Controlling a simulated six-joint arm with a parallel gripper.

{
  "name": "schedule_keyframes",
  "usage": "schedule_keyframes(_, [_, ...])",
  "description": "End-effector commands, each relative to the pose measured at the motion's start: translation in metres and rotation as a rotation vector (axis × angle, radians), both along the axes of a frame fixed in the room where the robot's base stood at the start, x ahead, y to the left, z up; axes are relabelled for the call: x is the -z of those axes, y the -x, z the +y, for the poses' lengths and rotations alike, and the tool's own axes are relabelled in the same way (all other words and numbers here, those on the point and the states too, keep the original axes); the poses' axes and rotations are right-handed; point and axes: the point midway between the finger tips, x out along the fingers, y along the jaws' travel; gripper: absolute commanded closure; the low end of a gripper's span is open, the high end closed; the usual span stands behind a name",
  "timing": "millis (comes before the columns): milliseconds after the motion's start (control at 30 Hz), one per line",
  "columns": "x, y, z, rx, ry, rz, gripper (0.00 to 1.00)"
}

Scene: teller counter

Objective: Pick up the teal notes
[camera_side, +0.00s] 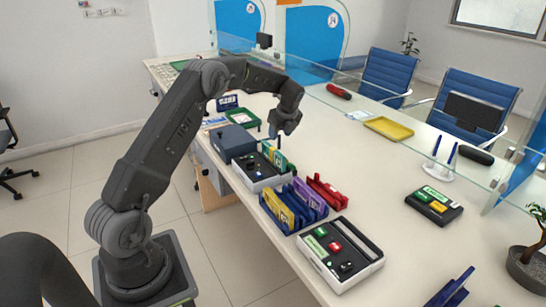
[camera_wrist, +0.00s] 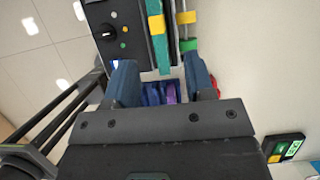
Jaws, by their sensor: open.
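The teal notes (camera_side: 277,157) stand on edge beside a grey counting machine (camera_side: 258,176) in the side view. In the wrist view the teal notes (camera_wrist: 160,50) are a narrow teal strip with a yellow band, reaching down between my fingertips. My gripper (camera_side: 277,132) is just above the notes in the side view, pointing down. In the wrist view my gripper (camera_wrist: 161,78) is open, with one blue finger on each side of the strip and a visible gap to both. Whether the fingers are low enough to touch the notes cannot be told.
A blue rack (camera_side: 290,226) with yellow and purple bundles stands in front, red notes (camera_side: 328,192) beside it. A white-grey tray device (camera_side: 341,262) is nearer. A blue-grey box (camera_side: 233,141) stands behind. The counter on the right is mostly clear, below a glass screen.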

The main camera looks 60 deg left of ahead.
Motion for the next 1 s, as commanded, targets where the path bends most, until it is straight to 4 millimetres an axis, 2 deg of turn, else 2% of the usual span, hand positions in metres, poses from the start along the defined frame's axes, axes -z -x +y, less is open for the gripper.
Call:
schedule_keyframes(100, [0.022,0.0,0.009,0.0,0.001,0.001,0.51])
schedule_keyframes(200, [0.034,0.0,0.014,-0.001,0.0,0.001,0.51])
schedule_keyframes(467, [0.047,0.001,0.02,-0.002,0.0,-0.001,0.51])
schedule_keyframes(800, [0.086,0.005,0.039,-0.002,0.0,-0.003,0.51])
schedule_keyframes(1000, [0.088,0.005,0.04,0.0,-0.001,-0.004,0.51])
